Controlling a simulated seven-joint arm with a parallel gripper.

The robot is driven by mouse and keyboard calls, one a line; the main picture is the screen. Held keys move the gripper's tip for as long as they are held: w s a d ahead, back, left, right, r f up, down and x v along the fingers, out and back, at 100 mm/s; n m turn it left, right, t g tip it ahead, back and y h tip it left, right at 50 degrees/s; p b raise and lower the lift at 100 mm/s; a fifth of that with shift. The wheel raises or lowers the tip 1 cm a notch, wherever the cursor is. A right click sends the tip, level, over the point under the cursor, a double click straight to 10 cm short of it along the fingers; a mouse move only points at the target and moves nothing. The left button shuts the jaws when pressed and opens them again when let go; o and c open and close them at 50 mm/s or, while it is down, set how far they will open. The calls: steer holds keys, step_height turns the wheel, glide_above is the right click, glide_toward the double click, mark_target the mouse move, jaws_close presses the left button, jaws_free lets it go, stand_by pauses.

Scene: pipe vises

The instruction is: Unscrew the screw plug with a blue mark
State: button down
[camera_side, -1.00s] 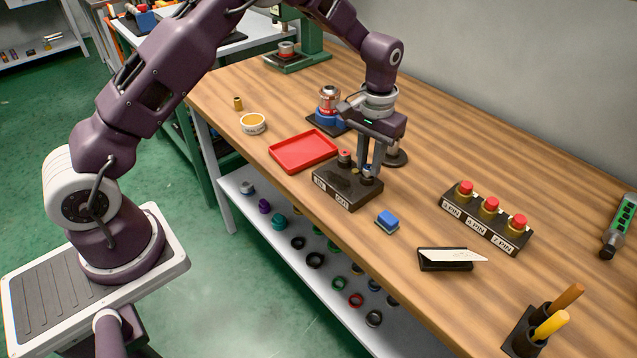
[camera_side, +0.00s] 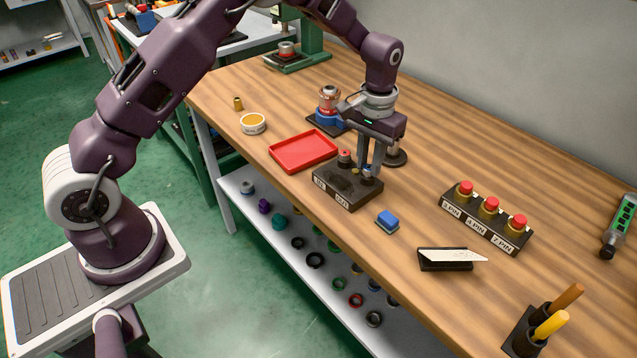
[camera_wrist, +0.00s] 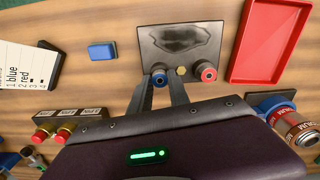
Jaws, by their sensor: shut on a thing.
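A dark block (camera_side: 345,192) with two plugs stands on the bench. The plug with the blue mark (camera_wrist: 159,69) sits at the block's edge in the wrist view. The plug with the red mark (camera_side: 345,156) sits on the same block, with a small brass piece (camera_wrist: 181,71) between them. My gripper (camera_side: 369,172) points down over the block. Its fingers (camera_wrist: 161,80) are shut on the blue-marked plug, one on each side. The plug appears to be still in the block; its lower part is hidden in the side view.
A red tray (camera_side: 303,151) lies beside the block. A blue-topped pad (camera_side: 387,220) lies in front. A rack of red-topped gauges (camera_side: 487,216), a card in a black holder (camera_side: 446,262) and a can in a blue vise (camera_side: 329,108) stand around. Bench between them is clear.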

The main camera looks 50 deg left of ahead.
mark_target(369, 167)
steer(key=shift+r, duration=0.65)
stand_by(0.3)
steer(key=shift+r, duration=1.6)
